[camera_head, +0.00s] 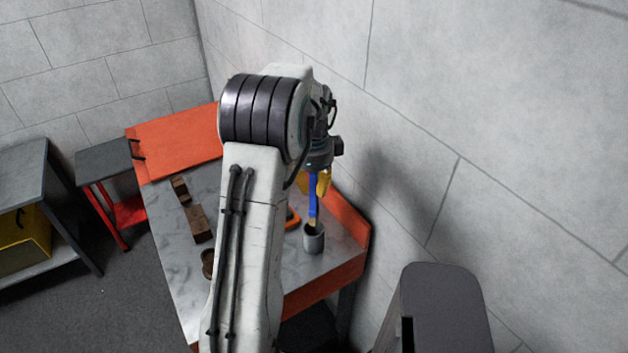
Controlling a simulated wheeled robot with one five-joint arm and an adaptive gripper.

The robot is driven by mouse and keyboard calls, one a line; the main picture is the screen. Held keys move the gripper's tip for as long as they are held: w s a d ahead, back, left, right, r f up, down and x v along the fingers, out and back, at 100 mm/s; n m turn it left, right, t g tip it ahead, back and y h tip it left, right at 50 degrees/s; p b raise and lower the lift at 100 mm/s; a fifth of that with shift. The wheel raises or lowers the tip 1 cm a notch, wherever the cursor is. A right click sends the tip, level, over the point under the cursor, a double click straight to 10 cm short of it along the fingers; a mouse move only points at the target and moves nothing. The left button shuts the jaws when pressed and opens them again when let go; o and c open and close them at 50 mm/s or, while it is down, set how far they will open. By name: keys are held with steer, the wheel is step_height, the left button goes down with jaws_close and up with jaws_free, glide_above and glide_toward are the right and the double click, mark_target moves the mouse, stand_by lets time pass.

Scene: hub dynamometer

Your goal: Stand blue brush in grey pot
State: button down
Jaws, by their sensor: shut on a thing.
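The grey pot (314,241) stands upright on the right part of the orange-edged table, near its front right corner. The blue brush (313,196) is upright with its tan end down, and that end is at the pot's mouth. I cannot tell how deep it reaches or whether it touches the pot. My gripper (322,182) is shut on the blue brush, above the pot, with a yellow finger showing to the right of the handle. My arm hides part of the table and the gripper's left side.
The table top (176,256) also holds brown blocks (198,224) and a brown round thing (208,264), left of my arm. An orange item (292,217) lies left of the pot. A grey wall (420,130) is close on the right. A red-legged stool (105,165) stands left.

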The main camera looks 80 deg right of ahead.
mark_target(314, 207)
steer(key=shift+f+b, duration=2.7)
steer(key=shift+f, duration=1.05)
steer(key=c, duration=1.2)
jaws_free()
steer(key=shift+o, duration=0.2)
steer(key=r, duration=1.2)
steer(key=shift+a, duration=0.4)
